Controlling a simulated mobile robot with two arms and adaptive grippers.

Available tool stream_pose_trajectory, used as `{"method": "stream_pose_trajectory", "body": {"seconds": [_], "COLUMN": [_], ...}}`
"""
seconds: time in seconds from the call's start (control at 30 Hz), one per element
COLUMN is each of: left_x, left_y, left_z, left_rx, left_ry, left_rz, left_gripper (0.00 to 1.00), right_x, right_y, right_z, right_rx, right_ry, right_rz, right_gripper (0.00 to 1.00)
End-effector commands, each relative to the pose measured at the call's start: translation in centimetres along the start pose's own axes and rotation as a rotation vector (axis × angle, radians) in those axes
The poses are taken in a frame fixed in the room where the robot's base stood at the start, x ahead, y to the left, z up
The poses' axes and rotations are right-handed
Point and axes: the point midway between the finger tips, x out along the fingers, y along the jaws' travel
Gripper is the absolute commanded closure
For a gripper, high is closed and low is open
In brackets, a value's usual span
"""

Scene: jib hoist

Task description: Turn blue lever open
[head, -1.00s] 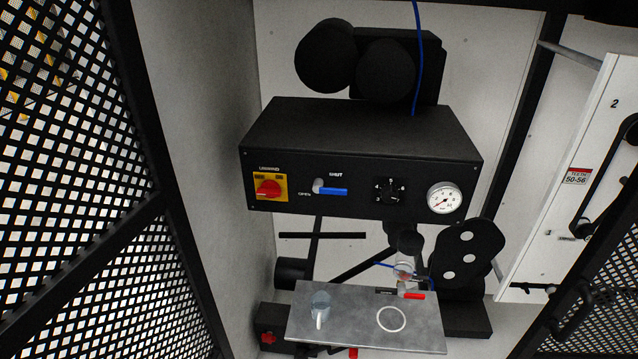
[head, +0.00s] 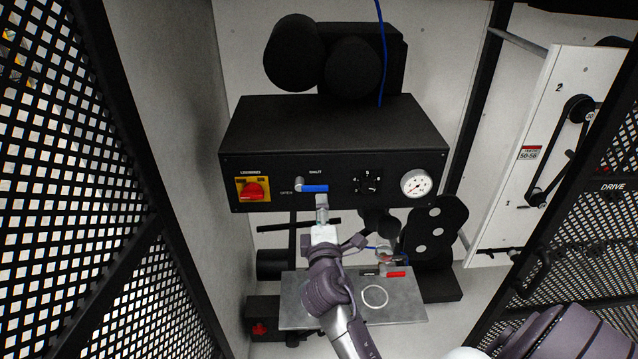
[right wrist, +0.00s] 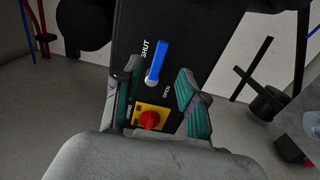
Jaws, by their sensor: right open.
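The blue lever (head: 314,188) lies level on the front of the black panel box (head: 290,202), its handle pointing right, under the word SHUT. The word OPEN is to the left of its grey pivot. My right gripper (head: 322,205) is just below the lever in the head view. In the right wrist view the open fingers (right wrist: 158,84) stand on either side of the line to the blue lever (right wrist: 157,62), with nothing held. I cannot tell whether a finger touches the lever. My left gripper is not in view.
A red knob on a yellow plate (head: 253,189) is left of the lever. A black selector (head: 369,181) and a round gauge (head: 416,184) are to its right. A grey metal shelf (head: 405,306) is below. Mesh panels (head: 60,190) stand at the left.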

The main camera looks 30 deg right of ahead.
Motion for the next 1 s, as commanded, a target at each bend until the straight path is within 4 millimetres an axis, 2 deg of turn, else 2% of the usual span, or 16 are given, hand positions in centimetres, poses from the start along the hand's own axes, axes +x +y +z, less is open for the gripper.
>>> {"method": "stream_pose_trajectory", "body": {"seconds": [0.03, 0.2, 0.4, 0.57, 0.83, 1.0], "left_x": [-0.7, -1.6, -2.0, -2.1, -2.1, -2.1], "left_y": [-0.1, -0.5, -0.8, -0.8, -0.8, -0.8], "left_z": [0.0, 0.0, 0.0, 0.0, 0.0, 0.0], "left_rx": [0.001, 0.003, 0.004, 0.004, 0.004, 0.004], "left_ry": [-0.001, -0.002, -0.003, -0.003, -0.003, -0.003], "left_rz": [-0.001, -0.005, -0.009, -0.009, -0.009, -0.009], "left_gripper": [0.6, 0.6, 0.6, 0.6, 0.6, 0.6], "right_x": [1.3, 4.7, 7.4, 8.2, 8.3, 8.3], "right_y": [0.4, 0.3, 0.1, 0.0, -0.1, -0.1], "right_z": [-0.1, -0.1, -0.1, -0.1, -0.1, -0.1], "right_rx": [-0.002, 0.0, 0.0, 0.001, 0.001, 0.001], "right_ry": [0.0, 0.0, 0.0, 0.002, 0.001, 0.001], "right_rz": [0.001, 0.0, 0.0, -0.001, -0.001, -0.001], "right_gripper": [0.58, 0.58, 0.58, 0.58, 0.58, 0.87]}}
